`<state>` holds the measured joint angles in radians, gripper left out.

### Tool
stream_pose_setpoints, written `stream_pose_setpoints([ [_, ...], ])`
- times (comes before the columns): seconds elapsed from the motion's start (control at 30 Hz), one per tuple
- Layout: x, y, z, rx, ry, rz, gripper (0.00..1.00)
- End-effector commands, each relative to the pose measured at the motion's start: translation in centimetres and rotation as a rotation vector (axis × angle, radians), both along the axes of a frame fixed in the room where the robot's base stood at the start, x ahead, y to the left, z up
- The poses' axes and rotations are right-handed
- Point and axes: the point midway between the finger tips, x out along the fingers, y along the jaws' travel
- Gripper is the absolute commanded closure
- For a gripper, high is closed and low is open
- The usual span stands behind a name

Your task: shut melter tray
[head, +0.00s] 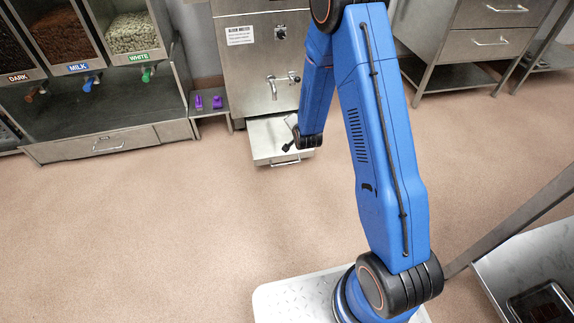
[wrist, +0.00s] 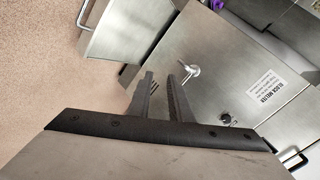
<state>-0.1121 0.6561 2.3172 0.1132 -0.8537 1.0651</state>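The melter tray (head: 268,132) is pulled out from the bottom of the steel block melter (head: 245,65), low near the floor, with a bar handle (head: 285,163) on its front. In the wrist view the tray (wrist: 130,28) is at the top, left of the melter front (wrist: 225,65), and its handle (wrist: 84,14) is at the upper left. My gripper (wrist: 163,76) is open, with two dark fingers apart and nothing between them. It appears in front of the melter, apart from the handle. In the head view my wrist covers part of the tray's right side.
A tap (head: 283,82) sticks out of the melter front above the tray. A small shelf with purple items (head: 208,102) and a chocolate dispenser cabinet (head: 105,140) stand to the left. A drawer cabinet (head: 485,45) stands to the right. The floor (head: 150,220) in front is clear.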

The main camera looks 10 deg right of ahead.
Motion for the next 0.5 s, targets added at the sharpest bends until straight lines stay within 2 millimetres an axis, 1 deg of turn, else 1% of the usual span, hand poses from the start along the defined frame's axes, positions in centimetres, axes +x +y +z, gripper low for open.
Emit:
stream_pose_setpoints([
  [0.03, 0.1, 0.1, -1.8, 0.017, -0.007, -0.012, 0.81],
  [0.27, 0.4, 0.4, -8.2, 0.104, -0.074, -0.071, 0.81],
  [0.5, -0.7, 0.6, -14.7, 0.195, -0.146, -0.121, 0.81],
])
